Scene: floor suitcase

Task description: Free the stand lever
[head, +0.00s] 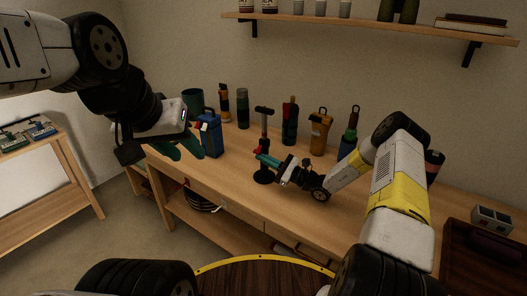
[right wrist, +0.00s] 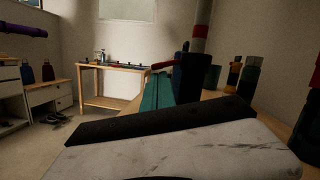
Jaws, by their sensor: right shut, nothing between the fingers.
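A dark stand (head: 263,125) with a slim upright post, a T-shaped top and a round black base stands on the workbench. A red part, which looks like its lever, sits low on the post. My right gripper (head: 262,158) has teal fingers and is shut and empty, close beside the post near the red part. I cannot tell whether it touches. In the right wrist view the teal fingers (right wrist: 158,92) lie together, with the dark post (right wrist: 190,78) and a red bar (right wrist: 165,64) just beyond. My left gripper (head: 187,147) hangs at the bench's left end, its teal fingers apart.
A blue bottle (head: 211,136) stands left of the stand. Several bottles and flasks, including an orange one (head: 320,132), line the back of the workbench (head: 240,190). A dark tray (head: 470,262) lies at the right.

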